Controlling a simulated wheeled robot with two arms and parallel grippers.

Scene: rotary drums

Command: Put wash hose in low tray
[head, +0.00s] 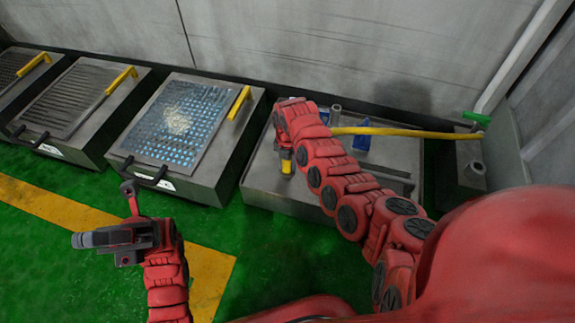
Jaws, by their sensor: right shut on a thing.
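The yellow wash hose (400,131) runs from the wall at the right, across the low tray, to behind my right arm. My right gripper (285,152) is over the left part of the tray, largely hidden by its own wrist. It is shut on the hose; a yellow end (287,165) shows just below it. The low grey metal tray (285,198) stands on the floor, its middle covered by my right arm. My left gripper (103,213) is open and empty above the floor at the left, apart from the tray.
Blue parts (361,142) and a grey upright cylinder (335,115) are in the tray. A unit with a blue perforated top (180,122) stands left of it, with more ribbed units beyond. A grey block (470,165) stands at the right. Green floor (60,265) is clear in front.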

